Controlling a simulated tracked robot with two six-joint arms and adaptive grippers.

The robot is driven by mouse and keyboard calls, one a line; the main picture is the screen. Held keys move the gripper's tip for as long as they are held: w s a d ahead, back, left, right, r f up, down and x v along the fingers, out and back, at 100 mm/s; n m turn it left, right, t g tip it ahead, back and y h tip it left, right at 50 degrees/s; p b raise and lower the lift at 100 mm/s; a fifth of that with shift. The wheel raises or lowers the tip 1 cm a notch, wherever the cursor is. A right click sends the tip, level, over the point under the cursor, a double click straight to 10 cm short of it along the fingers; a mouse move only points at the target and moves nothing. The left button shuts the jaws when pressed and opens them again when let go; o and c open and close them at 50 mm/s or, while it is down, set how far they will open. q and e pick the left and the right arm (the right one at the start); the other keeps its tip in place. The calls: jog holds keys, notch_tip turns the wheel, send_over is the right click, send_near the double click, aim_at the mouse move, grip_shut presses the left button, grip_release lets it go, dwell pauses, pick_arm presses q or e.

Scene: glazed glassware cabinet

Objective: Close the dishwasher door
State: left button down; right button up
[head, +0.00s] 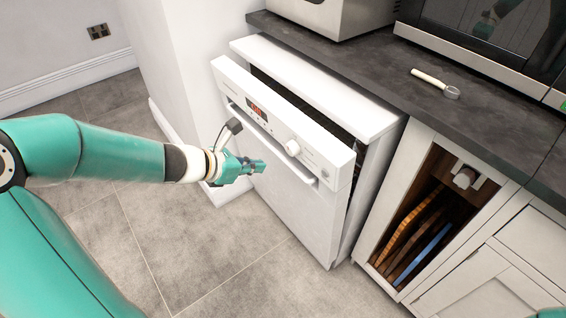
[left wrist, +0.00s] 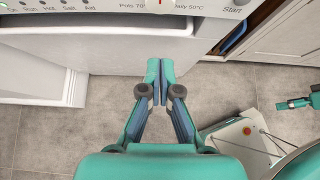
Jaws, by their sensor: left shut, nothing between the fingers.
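The white dishwasher door (head: 285,195) stands ajar in the head view, its top tilted out from the dishwasher body (head: 375,165). A dark gap shows along its top and right side. Its control panel has a red display, a round knob and a bar handle (head: 270,145). My left gripper (head: 258,167) is shut and empty at the outer face of the door, below the left part of the handle. The left wrist view shows its fingertips (left wrist: 160,98) together below the door front (left wrist: 120,58); contact is unclear. My right gripper (left wrist: 290,104) shows partly at that view's right edge; its jaws are unclear.
A dark countertop (head: 470,120) runs above, with a small white-handled tool (head: 430,80) on it. An open compartment with boards (head: 415,230) is right of the dishwasher. A white wall end (head: 180,80) stands to the left. The tiled floor (head: 220,265) in front is clear.

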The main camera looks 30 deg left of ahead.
pick_arm(q)
jog(key=w+d+f, duration=0.1)
jog(key=w+d, duration=0.1)
jog(key=w, duration=0.4)
jog(key=shift+w+d+f, duration=0.3)
jog(key=shift+d+f, duration=0.05)
pick_arm(e)
jog(key=shift+f, duration=0.45)
